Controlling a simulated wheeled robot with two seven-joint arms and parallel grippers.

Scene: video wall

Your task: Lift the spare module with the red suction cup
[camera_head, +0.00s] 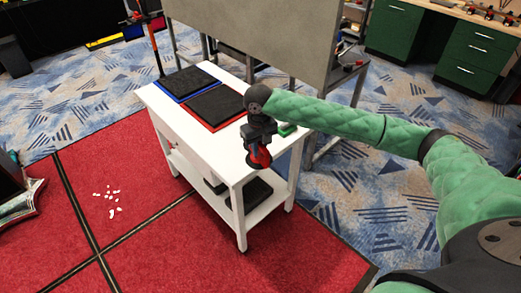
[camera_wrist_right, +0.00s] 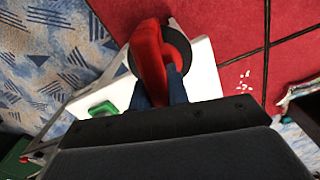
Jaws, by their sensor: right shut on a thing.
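Two flat black modules lie on the white cart (camera_head: 222,152). One module (camera_head: 187,82) rests on a blue mat, the other module (camera_head: 215,103) on a red mat closer to my gripper. I cannot tell which is the spare. My right gripper (camera_head: 258,147) is shut on the red suction cup (camera_head: 259,158) near the cart's near end, right of the modules. In the right wrist view, the red handle of the suction cup (camera_wrist_right: 148,58) sits between the fingers (camera_wrist_right: 158,88), with its black disc beside it. My left gripper is out of view.
A small green item (camera_head: 287,129) lies on the cart, and it shows in the right wrist view (camera_wrist_right: 103,108). A large grey panel (camera_head: 265,35) on a metal frame stands behind the cart. Small white pieces (camera_head: 112,202) lie on the red carpet.

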